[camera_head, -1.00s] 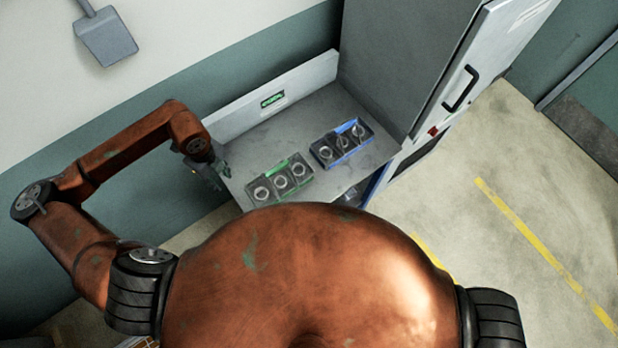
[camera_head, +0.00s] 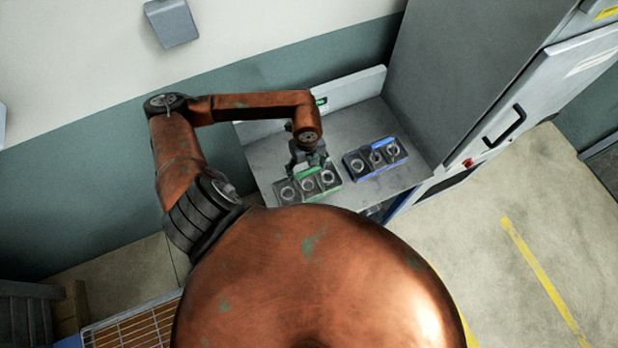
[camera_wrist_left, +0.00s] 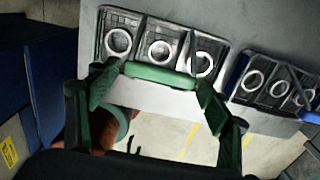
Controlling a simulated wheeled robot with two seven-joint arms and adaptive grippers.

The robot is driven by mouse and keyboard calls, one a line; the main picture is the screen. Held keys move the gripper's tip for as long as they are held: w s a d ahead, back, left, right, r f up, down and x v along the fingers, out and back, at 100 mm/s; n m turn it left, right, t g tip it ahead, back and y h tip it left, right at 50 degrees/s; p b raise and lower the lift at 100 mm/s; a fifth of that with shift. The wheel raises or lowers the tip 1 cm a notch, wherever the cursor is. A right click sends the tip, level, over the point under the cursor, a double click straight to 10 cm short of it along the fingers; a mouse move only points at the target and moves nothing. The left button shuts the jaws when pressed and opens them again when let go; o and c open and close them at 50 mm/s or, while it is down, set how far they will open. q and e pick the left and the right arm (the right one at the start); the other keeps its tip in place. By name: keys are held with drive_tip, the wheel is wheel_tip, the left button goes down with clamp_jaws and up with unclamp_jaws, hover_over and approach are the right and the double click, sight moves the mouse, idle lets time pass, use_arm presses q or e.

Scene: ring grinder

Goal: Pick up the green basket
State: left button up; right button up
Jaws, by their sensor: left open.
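The green basket (camera_head: 290,192) is a dark tray with a green edge, holding rings in its three compartments. It sits on the grey table at the left of the blue basket. In the left wrist view its green bar (camera_wrist_left: 160,75) faces me, with the compartments (camera_wrist_left: 120,42) beyond it. My left gripper (camera_head: 309,164) is over the back of the green basket and hides part of it. In the wrist view the left gripper (camera_wrist_left: 158,94) is open, a finger to either side of the green bar. Contact cannot be told. My right gripper is not in view.
The blue basket (camera_head: 362,164), also holding rings, stands close on the right; it also shows in the left wrist view (camera_wrist_left: 270,84). A tall grey machine cabinet (camera_head: 450,75) rises at the table's right. A raised panel runs along the back of the table (camera_head: 262,155).

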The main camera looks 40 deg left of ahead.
use_arm(q)
drive_tip(key=o, duration=0.3)
drive_tip(key=shift+f, duration=1.45)
drive_tip(key=c, duration=1.9)
drive_tip(key=shift+c, duration=0.3)
